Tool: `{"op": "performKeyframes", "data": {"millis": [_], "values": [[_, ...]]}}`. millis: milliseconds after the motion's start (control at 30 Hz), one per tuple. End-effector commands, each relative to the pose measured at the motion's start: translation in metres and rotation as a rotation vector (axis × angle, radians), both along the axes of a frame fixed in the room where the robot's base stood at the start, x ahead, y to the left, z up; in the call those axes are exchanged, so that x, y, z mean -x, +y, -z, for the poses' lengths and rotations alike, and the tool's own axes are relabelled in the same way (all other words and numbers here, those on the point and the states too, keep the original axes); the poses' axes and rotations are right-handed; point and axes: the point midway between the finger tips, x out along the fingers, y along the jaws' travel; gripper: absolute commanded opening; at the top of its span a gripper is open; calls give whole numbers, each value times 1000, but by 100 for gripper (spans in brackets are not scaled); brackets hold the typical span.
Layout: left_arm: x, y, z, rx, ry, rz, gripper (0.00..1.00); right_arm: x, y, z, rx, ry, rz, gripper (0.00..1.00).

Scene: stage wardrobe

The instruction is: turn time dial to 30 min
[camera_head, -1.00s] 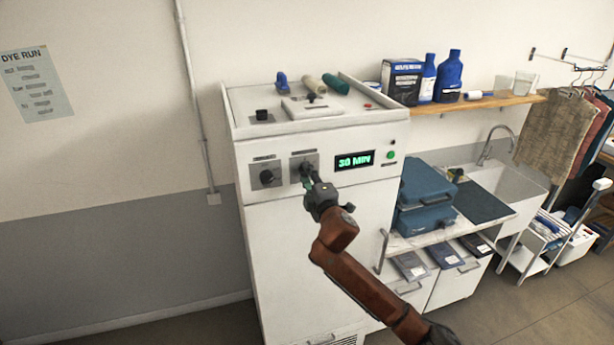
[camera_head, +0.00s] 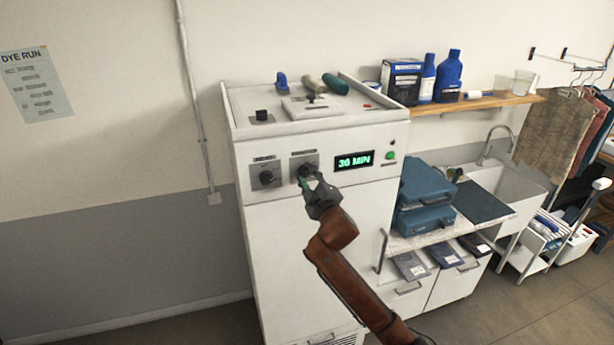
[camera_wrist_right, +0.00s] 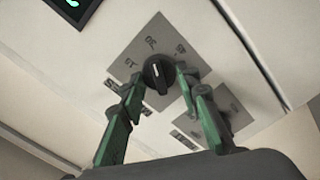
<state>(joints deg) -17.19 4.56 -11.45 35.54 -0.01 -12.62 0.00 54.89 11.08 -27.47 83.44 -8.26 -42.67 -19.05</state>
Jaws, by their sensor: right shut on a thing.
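The time dial (camera_head: 305,168) is a black knob on a grey plate on the white machine's front panel. It also shows in the right wrist view (camera_wrist_right: 157,76), with 15, 30 and 45 marks around it. Its white pointer line faces roughly the 30 mark. The green display (camera_head: 355,160) beside it reads 30 MIN. My right gripper (camera_head: 309,179) is at the dial, its green fingers on either side of the knob in the wrist view (camera_wrist_right: 159,78), shut on it. My left gripper is not in view.
A second black dial (camera_head: 267,177) sits left of the time dial. A green button (camera_head: 390,155) is at the panel's right. A blue case (camera_head: 425,185) stands on the counter beside the machine.

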Motion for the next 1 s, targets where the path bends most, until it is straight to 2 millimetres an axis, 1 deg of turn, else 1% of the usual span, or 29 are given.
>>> {"op": "performKeyframes", "data": {"millis": [33, 233, 267, 500, 833, 933, 1000], "values": [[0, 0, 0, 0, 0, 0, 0, 0, -1, 2, 0, 4, 1, 6], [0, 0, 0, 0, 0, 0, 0, 0, -1, 2, 1, 4, 1, 6], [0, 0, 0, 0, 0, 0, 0, 0, -1, 2, 1, 4, 1, 31], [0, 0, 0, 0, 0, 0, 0, 0, 0, 1, 2, 2, 1, 47], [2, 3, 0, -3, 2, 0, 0, 3, -1, 0, 1, 0, 0, 47], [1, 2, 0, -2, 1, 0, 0, 11, -3, 0, 1, -1, -1, 47], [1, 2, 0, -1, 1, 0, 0, 20, -7, 1, 1, 0, 0, 47]]}}
